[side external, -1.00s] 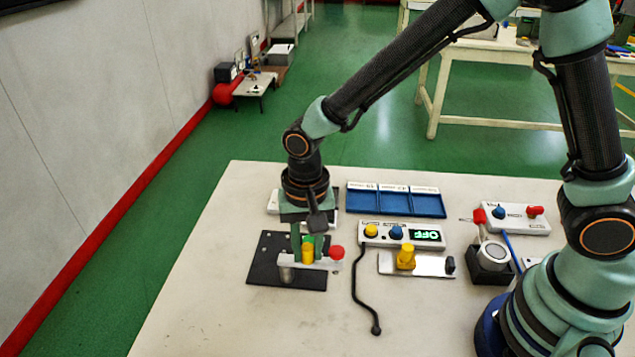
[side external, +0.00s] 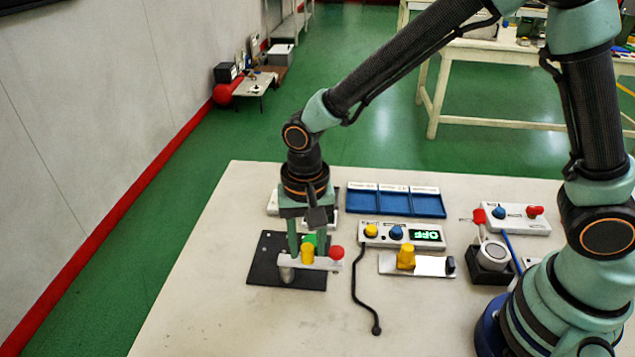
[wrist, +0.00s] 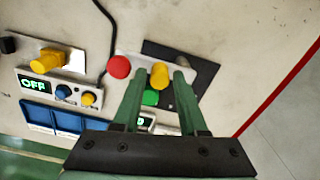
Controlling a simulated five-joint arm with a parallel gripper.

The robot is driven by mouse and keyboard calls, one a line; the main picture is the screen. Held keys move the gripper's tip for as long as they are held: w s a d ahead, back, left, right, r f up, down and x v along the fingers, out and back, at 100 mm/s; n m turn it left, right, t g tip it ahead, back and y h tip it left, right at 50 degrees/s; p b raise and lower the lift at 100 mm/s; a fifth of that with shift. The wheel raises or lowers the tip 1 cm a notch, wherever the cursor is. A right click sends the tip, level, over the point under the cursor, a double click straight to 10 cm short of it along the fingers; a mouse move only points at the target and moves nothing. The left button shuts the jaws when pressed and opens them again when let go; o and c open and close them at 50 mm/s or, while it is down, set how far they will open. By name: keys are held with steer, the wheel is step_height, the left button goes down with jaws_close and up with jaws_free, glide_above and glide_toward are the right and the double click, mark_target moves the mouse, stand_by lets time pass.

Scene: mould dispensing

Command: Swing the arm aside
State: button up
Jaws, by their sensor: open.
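My gripper (side external: 307,246) is open, pointing down over a grey fixture bar (side external: 322,263) on a black base plate (side external: 262,275). A yellow knob (side external: 307,253) and a red ball knob (side external: 337,252) stand on the bar. A green part (side external: 311,239) shows just behind the yellow knob. In the wrist view, the yellow knob (wrist: 159,75) lies between my two fingertips, and the red knob (wrist: 119,67) is outside them to the left. The green part (wrist: 150,97) is also between the fingers. Whether the fingers touch the yellow knob I cannot tell.
A blue three-compartment tray (side external: 396,203) stands behind. A control box (side external: 402,234) reads OFF, with a black cable (side external: 357,290) running forward. A yellow-knobbed plate (side external: 425,267) and a box with red and blue knobs (side external: 517,218) stand to the right. The front table area is clear.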

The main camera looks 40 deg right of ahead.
mark_target(308, 247)
step_height(308, 247, up, 11)
stand_by(0.4)
steer(key=shift+r, duration=0.15)
steer(key=s+d+r+n+t, duration=0.2)
steer(key=s+d+r+n, duration=0.1)
steer(key=d, duration=0.6)
steer(key=s+d+r+n+t, duration=0.3)
steer(key=d, duration=0.6)
steer(key=shift+d+n+t, duration=0.3)
